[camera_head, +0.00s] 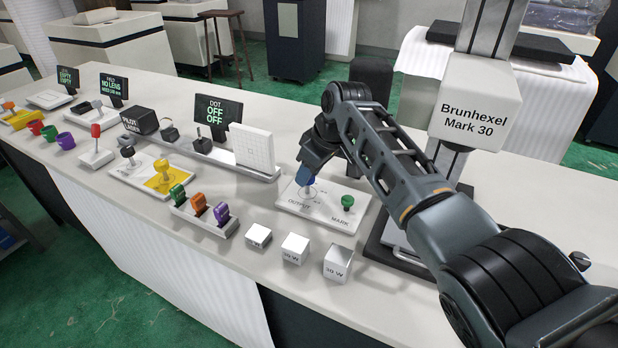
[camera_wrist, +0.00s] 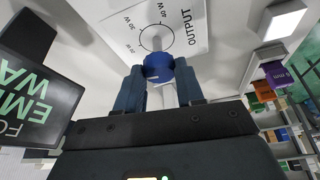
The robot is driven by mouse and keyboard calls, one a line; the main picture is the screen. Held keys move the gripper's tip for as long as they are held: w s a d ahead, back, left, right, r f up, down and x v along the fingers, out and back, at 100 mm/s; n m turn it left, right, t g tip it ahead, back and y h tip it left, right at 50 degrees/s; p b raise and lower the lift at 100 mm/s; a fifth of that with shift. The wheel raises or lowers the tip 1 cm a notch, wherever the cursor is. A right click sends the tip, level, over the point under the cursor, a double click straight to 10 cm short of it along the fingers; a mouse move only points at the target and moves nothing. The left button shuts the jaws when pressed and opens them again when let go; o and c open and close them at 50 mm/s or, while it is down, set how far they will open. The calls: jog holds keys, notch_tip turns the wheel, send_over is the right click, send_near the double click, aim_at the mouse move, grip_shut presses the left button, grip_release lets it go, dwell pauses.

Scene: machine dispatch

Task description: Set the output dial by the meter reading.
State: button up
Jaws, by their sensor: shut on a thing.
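The output dial is a blue knob (camera_wrist: 158,68) on a white plate (camera_head: 318,209) marked OUTPUT. In the wrist view its ring carries 20 W, 30 W and 40 W marks. My gripper (camera_head: 307,180) is shut on the blue knob, with one dark finger on either side in the wrist view (camera_wrist: 159,82). A small pale line shows on the knob, but I cannot tell which mark it points to. A black display (camera_head: 218,112) reads DOT OFF OFF. Another display (camera_wrist: 35,90) is cut off in the wrist view. I see no legible wattage reading.
A green MARK knob (camera_head: 347,201) stands right of the dial. Labelled white cubes (camera_head: 337,264) sit in front. A tray of coloured pieces (camera_head: 203,219), a white panel (camera_head: 254,149) and a yellow stamp-like piece (camera_head: 162,174) are to the left. The Brunhexel column (camera_head: 474,110) stands right.

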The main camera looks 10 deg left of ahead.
jog(key=shift+n+g+b, duration=0.4)
jog(key=shift+n+b, duration=0.35)
jog(key=shift+n, duration=0.25)
jog(key=o, duration=1)
jog(key=shift+o, duration=0.2)
jog(key=shift+r+p, duration=0.1)
jog(key=shift+p, duration=0.2)
